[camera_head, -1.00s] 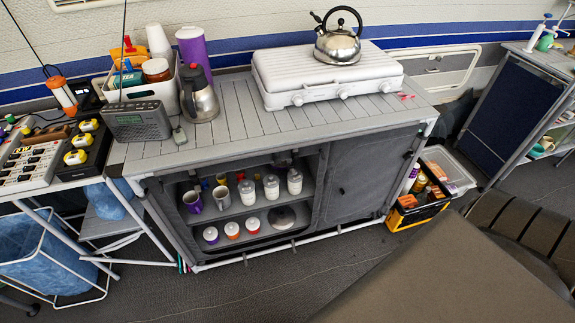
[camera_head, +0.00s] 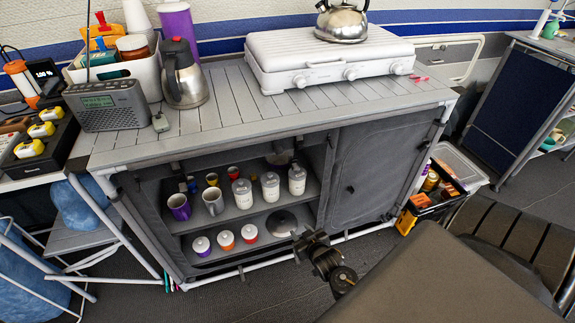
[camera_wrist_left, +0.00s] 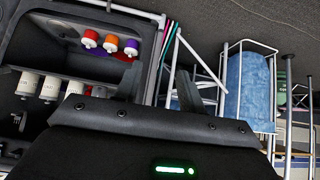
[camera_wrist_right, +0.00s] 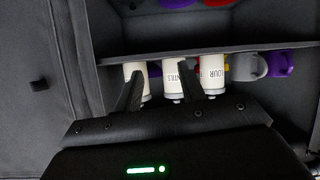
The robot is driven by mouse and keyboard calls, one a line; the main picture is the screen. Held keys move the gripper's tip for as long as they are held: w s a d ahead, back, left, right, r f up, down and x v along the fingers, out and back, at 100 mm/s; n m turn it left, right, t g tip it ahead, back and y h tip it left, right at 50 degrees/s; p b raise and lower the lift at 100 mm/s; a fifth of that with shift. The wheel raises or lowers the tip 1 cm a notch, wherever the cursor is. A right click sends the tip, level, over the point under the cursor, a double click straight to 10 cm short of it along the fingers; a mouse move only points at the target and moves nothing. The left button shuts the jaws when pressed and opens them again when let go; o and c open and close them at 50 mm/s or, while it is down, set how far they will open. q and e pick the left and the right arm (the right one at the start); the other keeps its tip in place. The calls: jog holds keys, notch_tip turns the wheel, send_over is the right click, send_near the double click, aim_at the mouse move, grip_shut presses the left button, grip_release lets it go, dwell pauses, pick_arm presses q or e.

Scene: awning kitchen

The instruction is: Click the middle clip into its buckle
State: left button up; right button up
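The pink-red pieces (camera_head: 419,78) at the right end of the cabinet top are too small to identify. I cannot make out the middle clip or its buckle for certain in any view. The grey fabric cabinet (camera_head: 350,180) has its left bay open and its right panel closed. My right gripper (camera_head: 309,238) is before the lower front of the cabinet; in the right wrist view (camera_wrist_right: 158,90) its fingers are apart and empty, facing the shelf jars. My left gripper (camera_wrist_left: 160,88) shows only in its wrist view, fingers apart and empty, facing the cabinet's side edge.
White jars (camera_head: 270,187), mugs (camera_head: 213,200) and lidded pots (camera_head: 226,240) stand on the shelves. A stove (camera_head: 330,65) with a kettle (camera_head: 342,22), a flask (camera_head: 184,80) and a radio (camera_head: 107,105) stand on top. A brown surface (camera_head: 440,285) fills the lower right.

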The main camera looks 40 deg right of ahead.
jog(key=w+d+r+m+t+h+b, duration=0.1)
jog(key=w+d+r+t+h+b, duration=0.2)
jog(key=r, duration=0.5)
jog(key=m+t+b, duration=0.1)
jog(key=t+b, duration=0.1)
send_near(297, 170)
pick_arm(q)
jog(key=w+d+r+m+t+h+b, duration=0.1)
jog(key=d+r+t+h, duration=0.1)
jog(key=r, duration=0.8)
jog(key=d+r+t+h, duration=0.3)
jog(key=d+r+t, duration=0.1)
jog(key=r, duration=0.7)
jog(key=shift+w+m+t+b, duration=0.4)
jog(key=shift+t, duration=0.2)
pick_arm(e)
jog(key=shift+x, duration=5.35)
jog(key=shift+f, duration=0.1)
jog(key=shift+c, duration=0.4)
grip_shut()
